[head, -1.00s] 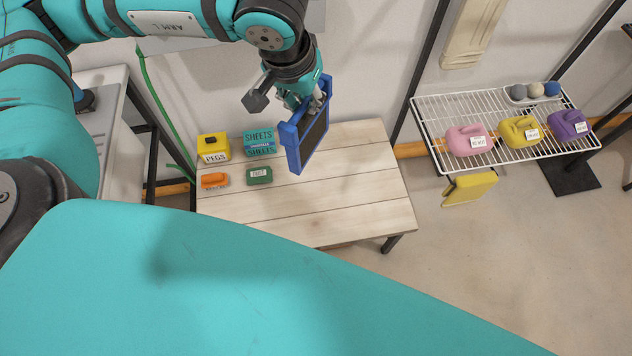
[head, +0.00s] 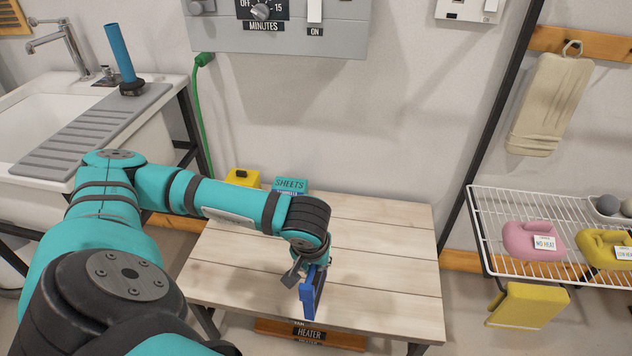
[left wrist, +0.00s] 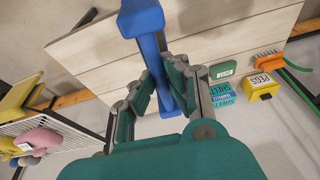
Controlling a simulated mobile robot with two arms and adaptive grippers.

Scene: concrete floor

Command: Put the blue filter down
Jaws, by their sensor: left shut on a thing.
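The blue filter (head: 309,297) is a blue-framed panel, seen nearly edge-on over the front part of the wooden table (head: 390,265). My left gripper (head: 312,270) is shut on its upper edge and points down. In the left wrist view the filter (left wrist: 146,22) runs up between the gripper's fingers (left wrist: 163,75), with pale planks behind it. I cannot tell whether its lower edge touches the table. My right gripper is not in view.
A yellow pegs box (head: 242,178) and a teal sheets box (head: 290,186) stand at the table's back left. A green block (left wrist: 224,71) and an orange brush (left wrist: 255,59) lie near them. A wire rack (head: 490,215) stands at right. The table's right half is clear.

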